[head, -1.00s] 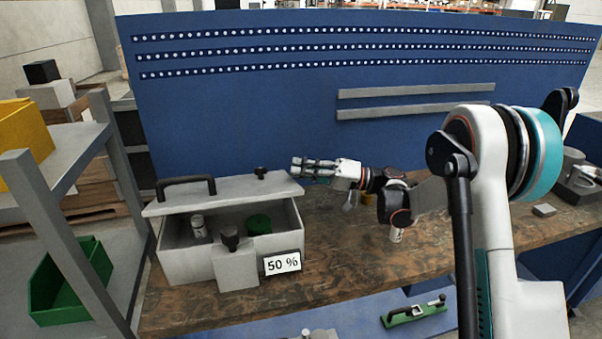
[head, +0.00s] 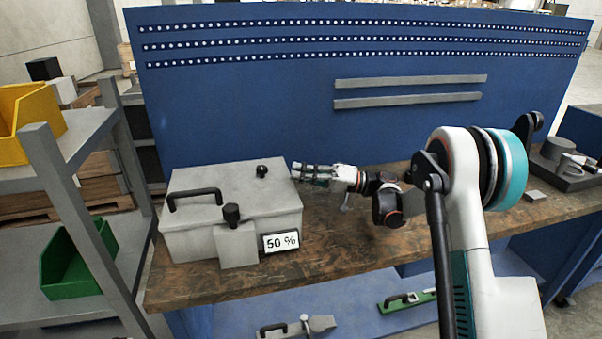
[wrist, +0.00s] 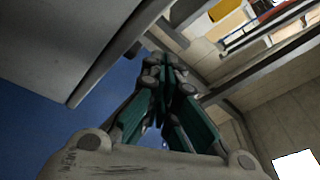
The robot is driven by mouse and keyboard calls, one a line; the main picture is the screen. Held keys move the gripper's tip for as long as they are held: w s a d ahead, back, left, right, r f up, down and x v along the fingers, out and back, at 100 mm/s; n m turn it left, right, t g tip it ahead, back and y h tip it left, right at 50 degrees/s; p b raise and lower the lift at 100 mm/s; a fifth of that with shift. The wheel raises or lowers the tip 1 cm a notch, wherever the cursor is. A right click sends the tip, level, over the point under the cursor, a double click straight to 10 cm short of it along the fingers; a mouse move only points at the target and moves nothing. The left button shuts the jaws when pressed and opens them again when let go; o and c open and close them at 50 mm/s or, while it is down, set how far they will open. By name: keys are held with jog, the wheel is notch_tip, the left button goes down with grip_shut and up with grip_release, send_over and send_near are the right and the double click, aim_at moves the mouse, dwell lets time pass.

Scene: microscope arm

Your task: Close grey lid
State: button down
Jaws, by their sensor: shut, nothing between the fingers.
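The grey lid (head: 228,186) lies down on the grey box (head: 190,244) at the left of the workbench in the head view. It has a black bar handle (head: 194,197) and a black knob (head: 262,171). No gap shows between lid and box, and the inside of the box is hidden. My gripper (head: 298,173) is shut and empty, just right of the box at about lid height; I cannot tell whether it touches. In the wrist view my gripper's fingers (wrist: 168,70) are together, with a grey surface (wrist: 70,45), likely the box, at upper left.
A small grey block with a black knob (head: 232,214) and a "50 %" sign (head: 282,242) stand at the box front. A shelf with a green bin (head: 78,262) and a yellow bin (head: 28,122) is at left.

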jog(key=v, duration=1.2)
jog(key=s+a+r+m+t+h, duration=0.1)
jog(key=s+a+r+m+h, duration=0.15)
jog(key=s+r+h, duration=0.35)
jog(key=s+a+r+m+t+h, duration=0.15)
jog(key=s+a+h, duration=0.25)
jog(key=s, duration=0.4)
jog(key=s+d+f+t+h, duration=0.1)
jog(key=s+d+h, duration=0.4)
jog(key=s, duration=0.6)
jog(key=s+d+f+t+h, duration=0.2)
jog(key=s+d+f+h, duration=0.2)
jog(key=s, duration=0.8)
jog(key=d+h, duration=0.1)
jog(key=d, duration=0.1)
jog(key=shift+s+d+m, duration=0.25)
jog(key=shift+s+m, duration=0.05)
jog(key=shift+m, duration=0.1)
jog(key=c, duration=2.4)
grip_release()
